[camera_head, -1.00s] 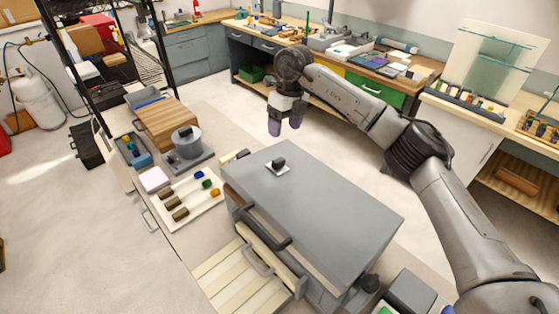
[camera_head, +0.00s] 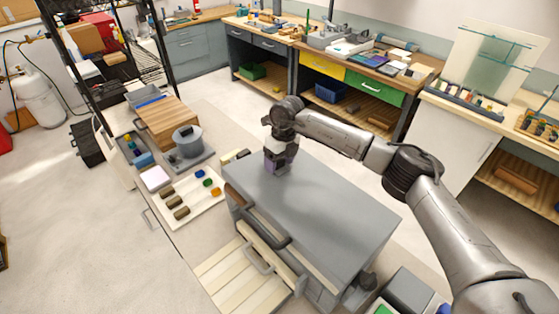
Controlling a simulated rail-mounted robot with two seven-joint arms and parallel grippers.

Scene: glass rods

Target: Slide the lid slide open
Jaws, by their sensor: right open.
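The large grey box (camera_head: 325,215), like a kiln, stands on the bench in the middle of the view. In the earlier frame a small dark knob on a pale plate, likely the lid slide, sits on its top near the far left end. My right gripper (camera_head: 277,168) is now down at that spot, pointing downward with its purple fingertips at the box top. It is open. The knob and plate are hidden behind it, so I cannot tell whether the fingers touch the knob. My left gripper is not in view.
A dark handle (camera_head: 262,221) runs along the box's front left edge, above a pale slatted board (camera_head: 240,275). A white tray (camera_head: 190,200) with coloured pieces and a grey pot (camera_head: 187,140) stand to the left. The box top is otherwise clear.

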